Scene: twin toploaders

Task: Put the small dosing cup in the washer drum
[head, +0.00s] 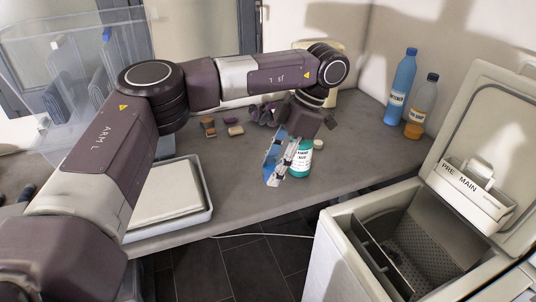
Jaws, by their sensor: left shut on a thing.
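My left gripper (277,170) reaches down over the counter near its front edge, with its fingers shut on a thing. A blue piece (271,157) shows at the left side of the fingers. I cannot tell whether it is the small dosing cup or part of the gripper. A teal bottle (300,162) with a white label is just right of the fingers and partly covered by them; I cannot tell whether they touch. The washer (345,238) at the lower right has its lid up and its perforated metal drum (424,243) open. My right gripper is out of view.
Blue (400,88) and orange (421,105) bottles stand at the back right of the counter (345,150). Small brown and tan blocks (236,131) lie behind the gripper. A white tray (207,213) is at the left.

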